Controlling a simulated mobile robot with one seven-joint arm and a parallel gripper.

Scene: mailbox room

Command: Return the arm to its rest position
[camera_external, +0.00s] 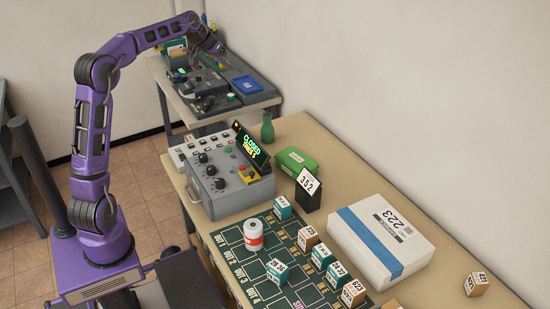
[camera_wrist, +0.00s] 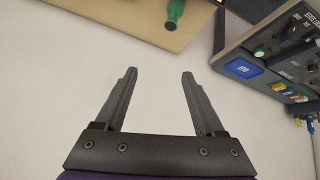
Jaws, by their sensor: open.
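My purple arm stands at the left in the external view, its upper links bent over towards the back table. My gripper (camera_external: 213,45) is at the arm's end, above the far part of the back table's equipment and close to the wall. In the wrist view my gripper (camera_wrist: 158,78) shows two dark fingers spread apart with nothing between them. Pale wall fills the space beyond the fingers.
The back table (camera_external: 180,103) carries grey devices and a blue tray (camera_external: 246,84). The front table holds a control box (camera_external: 225,180), a green bottle (camera_external: 267,128), a white package (camera_external: 370,225) and several small labelled boxes on a green mat. Tiled floor lies between arm and tables.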

